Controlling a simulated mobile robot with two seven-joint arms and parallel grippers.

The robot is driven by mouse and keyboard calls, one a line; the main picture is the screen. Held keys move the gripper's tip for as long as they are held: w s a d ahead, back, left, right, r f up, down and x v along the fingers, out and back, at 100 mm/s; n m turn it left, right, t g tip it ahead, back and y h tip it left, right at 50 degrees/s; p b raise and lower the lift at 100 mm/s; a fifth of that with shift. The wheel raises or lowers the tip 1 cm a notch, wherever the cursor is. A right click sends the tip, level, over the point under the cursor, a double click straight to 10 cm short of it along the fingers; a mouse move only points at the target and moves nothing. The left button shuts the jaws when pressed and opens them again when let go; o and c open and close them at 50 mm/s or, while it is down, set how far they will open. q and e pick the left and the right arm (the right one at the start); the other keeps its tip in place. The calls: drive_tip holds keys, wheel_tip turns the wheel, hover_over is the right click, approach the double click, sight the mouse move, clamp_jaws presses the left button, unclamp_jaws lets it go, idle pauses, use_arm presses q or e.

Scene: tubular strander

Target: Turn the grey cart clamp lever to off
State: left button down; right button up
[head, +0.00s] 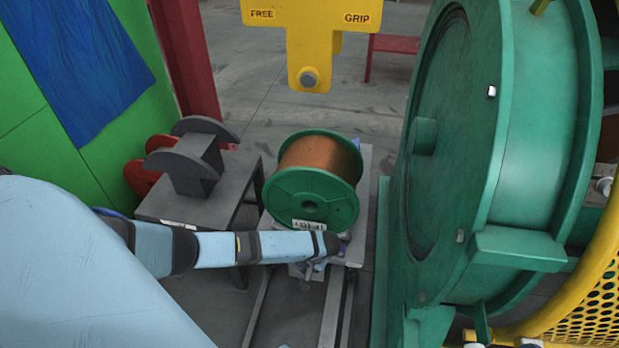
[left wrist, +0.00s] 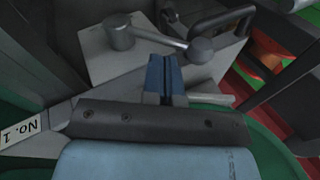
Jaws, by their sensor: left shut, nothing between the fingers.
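The grey cart (head: 353,190) stands in the middle of the head view and bears a green spool of copper wire (head: 320,165). The clamp lever (left wrist: 160,39) shows in the left wrist view as a grey bar running from a round pivot at the left to a ball knob at the right, above a light grey block. My left gripper (head: 342,243) is at the cart's near end, below the spool. Its blue fingers (left wrist: 164,76) are shut and empty, just short of the lever bar; I cannot tell whether they touch it. In the head view my arm hides the lever.
A grey stand (head: 192,165) with a cradle is left of the cart. A large green machine wheel (head: 450,150) stands close on the right, with yellow perforated guarding (head: 590,300). A yellow FREE/GRIP plate (head: 310,40) is beyond the cart. A dark handle (left wrist: 222,22) is near the knob.

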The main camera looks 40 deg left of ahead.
use_arm(q)
drive_tip(key=shift+s+a+f+b, duration=0.25)
drive_tip(key=shift+a+f, duration=0.2)
drive_tip(key=shift+a, duration=0.25)
drive_tip(key=shift+s+a+f+b, duration=0.1)
drive_tip(key=shift+a+f+b, duration=0.25)
drive_tip(key=shift+a, duration=0.35)
use_arm(e)
drive_tip(key=shift+w+a+f+g, duration=0.15)
drive_tip(key=shift+f+g, duration=0.35)
drive_tip(key=shift+f, duration=0.75)
use_arm(q)
drive_tip(key=p, duration=0.2)
drive_tip(key=a+h+p, duration=0.1)
drive_tip(key=p, duration=0.1)
drive_tip(key=shift+s+a+f+t, duration=0.15)
drive_tip(key=shift+s+f+t, duration=0.2)
drive_tip(key=shift+t, duration=0.05)
use_arm(e)
drive_tip(key=shift+d+r+h, duration=0.2)
drive_tip(key=shift+d+h, duration=0.4)
